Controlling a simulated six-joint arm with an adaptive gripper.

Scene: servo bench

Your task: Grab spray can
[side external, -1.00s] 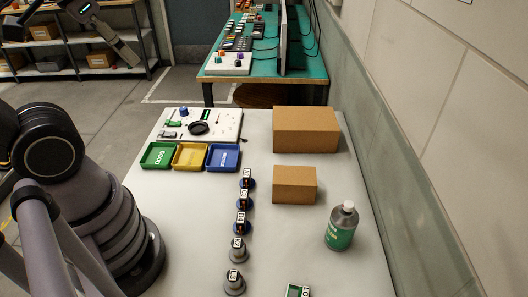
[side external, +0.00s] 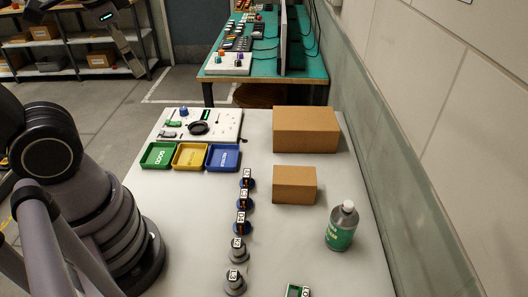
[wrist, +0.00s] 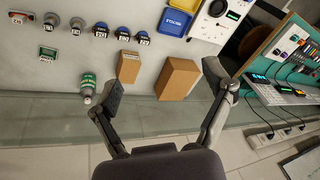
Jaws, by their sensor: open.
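The spray can (side external: 341,228) is a green and grey can with a white cap. It stands upright at the right side of the white table in the side view. In the wrist view the can (wrist: 87,86) shows small, left of my gripper. My gripper (wrist: 162,85) is open and empty, its two fingers spread wide, well away from the can. The gripper's fingers are not clearly seen in the side view.
Two cardboard boxes (side external: 305,130) (side external: 295,184) stand behind the can. Several servos (side external: 242,222) form a row to its left. Green, yellow and blue trays (side external: 222,157) and a control panel (side external: 228,120) are at the back left. A wall runs along the right.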

